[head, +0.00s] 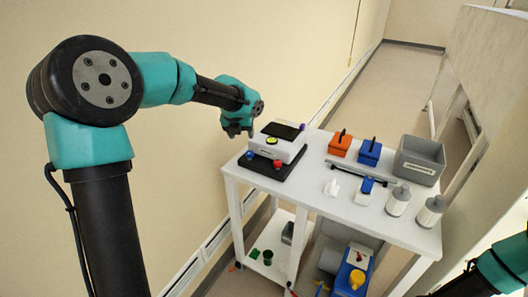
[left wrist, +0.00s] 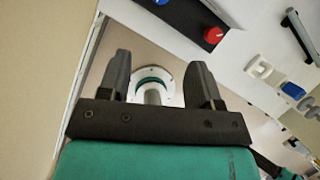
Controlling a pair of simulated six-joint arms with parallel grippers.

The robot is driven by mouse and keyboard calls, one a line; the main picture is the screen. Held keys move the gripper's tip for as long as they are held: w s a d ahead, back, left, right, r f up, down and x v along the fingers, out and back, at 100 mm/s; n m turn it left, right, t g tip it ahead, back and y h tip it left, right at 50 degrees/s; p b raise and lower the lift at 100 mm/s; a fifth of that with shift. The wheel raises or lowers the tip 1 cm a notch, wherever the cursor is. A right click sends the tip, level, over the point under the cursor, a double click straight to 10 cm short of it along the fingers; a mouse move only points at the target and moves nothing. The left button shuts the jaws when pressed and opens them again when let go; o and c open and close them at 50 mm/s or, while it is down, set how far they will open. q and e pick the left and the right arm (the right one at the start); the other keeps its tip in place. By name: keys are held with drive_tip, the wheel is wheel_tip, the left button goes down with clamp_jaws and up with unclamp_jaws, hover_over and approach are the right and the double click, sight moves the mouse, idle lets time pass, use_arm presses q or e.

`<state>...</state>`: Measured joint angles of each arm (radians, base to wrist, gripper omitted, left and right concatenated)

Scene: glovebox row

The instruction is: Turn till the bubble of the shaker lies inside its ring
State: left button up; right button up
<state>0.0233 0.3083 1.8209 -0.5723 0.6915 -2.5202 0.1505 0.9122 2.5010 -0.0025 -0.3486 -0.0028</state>
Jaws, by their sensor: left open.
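A blue knob (head: 250,154) and a red knob (head: 277,164) sit along the base's front; the red one also shows in the left wrist view (left wrist: 213,35). My left gripper (head: 237,131) is open and empty, above and left of the shaker, apart from it. My right gripper is out of view.
On the white table (head: 325,200) stand an orange box (head: 340,146), a blue box (head: 369,153), a grey bin (head: 418,165) and two pale bottles (head: 398,201). A dark bar (head: 360,173) lies between. A lower shelf holds smaller items. A wall is behind my left arm.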

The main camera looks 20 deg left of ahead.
sight(250, 153)
use_arm(q)
drive_tip(key=r+m, duration=0.1)
drive_tip(key=r, duration=0.2)
drive_tip(key=shift+w+m, duration=0.3)
drive_tip(key=shift+m, duration=0.1)
drive_tip(key=shift+a+f, duration=0.1)
drive_tip(key=shift+f, duration=0.05)
drive_tip(key=x, duration=1.7)
drive_tip(key=shift+w+a, duration=0.25)
drive_tip(key=shift+c, duration=0.2)
drive_tip(key=c, duration=0.9)
drive_tip(key=shift+y, duration=0.3)
drive_tip(key=shift+n+y, duration=0.5)
drive_tip(key=shift+n, duration=1.1)
